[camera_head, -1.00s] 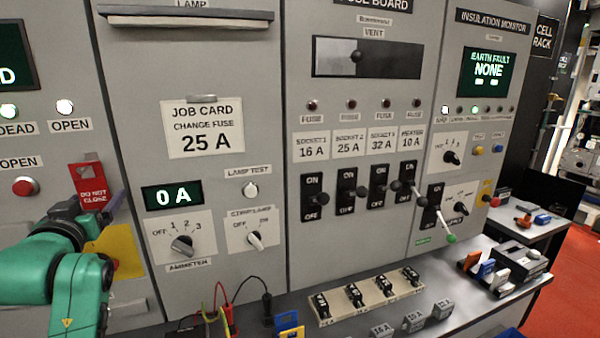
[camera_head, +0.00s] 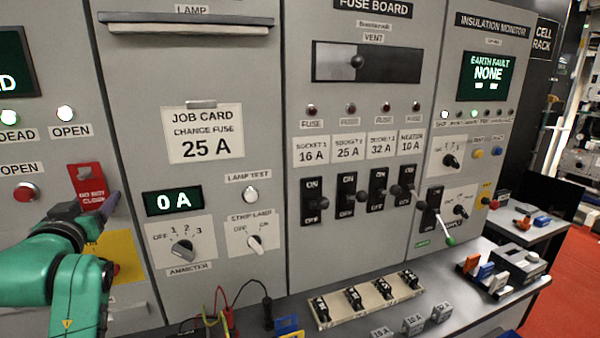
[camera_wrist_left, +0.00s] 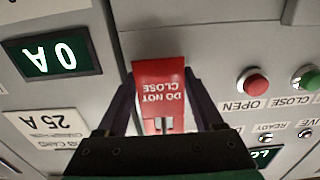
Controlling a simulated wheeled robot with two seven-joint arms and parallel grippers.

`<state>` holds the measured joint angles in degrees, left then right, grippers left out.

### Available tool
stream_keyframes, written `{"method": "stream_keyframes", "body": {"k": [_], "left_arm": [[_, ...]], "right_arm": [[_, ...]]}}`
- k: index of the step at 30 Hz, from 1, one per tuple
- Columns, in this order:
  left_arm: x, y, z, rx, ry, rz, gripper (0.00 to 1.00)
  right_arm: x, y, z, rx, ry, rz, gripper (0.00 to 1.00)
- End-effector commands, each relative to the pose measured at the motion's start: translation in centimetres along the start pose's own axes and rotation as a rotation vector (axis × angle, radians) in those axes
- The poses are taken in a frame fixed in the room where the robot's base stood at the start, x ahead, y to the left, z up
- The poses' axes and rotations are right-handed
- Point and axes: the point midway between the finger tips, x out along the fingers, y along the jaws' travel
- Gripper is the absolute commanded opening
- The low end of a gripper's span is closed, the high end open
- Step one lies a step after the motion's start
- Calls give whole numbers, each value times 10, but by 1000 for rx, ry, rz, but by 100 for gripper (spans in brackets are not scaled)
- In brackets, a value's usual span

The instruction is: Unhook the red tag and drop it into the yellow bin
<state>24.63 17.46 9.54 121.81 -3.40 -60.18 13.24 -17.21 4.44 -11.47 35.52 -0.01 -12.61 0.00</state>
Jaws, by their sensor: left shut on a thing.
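The red tag (camera_head: 88,182), lettered DO NOT CLOSE, is against the grey panel at the left of the head view, above a yellow plate. My left gripper (camera_head: 108,207) is at the tag and partly covers its lower part. In the left wrist view the tag (camera_wrist_left: 160,88) stands between the two dark fingers, and my left gripper (camera_wrist_left: 163,112) is shut on it. Whether the tag is still on its hook cannot be told. My right gripper is not in view. The yellow bin is not clearly in view.
A red OPEN button (camera_head: 26,191) is left of the tag, and the yellow plate (camera_head: 118,258) with a red knob is below it. The ammeter knob (camera_head: 183,250) is to the right. A bench (camera_head: 470,300) below the panels holds fuse blocks, leads and small parts.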

Motion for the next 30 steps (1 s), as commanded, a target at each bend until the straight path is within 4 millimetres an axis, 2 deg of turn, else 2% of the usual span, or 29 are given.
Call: {"method": "stream_keyframes", "body": {"k": [8,30], "left_arm": [[-3,0,0,0,0,0,13],[-40,0,1,0,-1,0,13]], "right_arm": [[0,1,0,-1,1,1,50],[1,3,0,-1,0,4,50]]}}
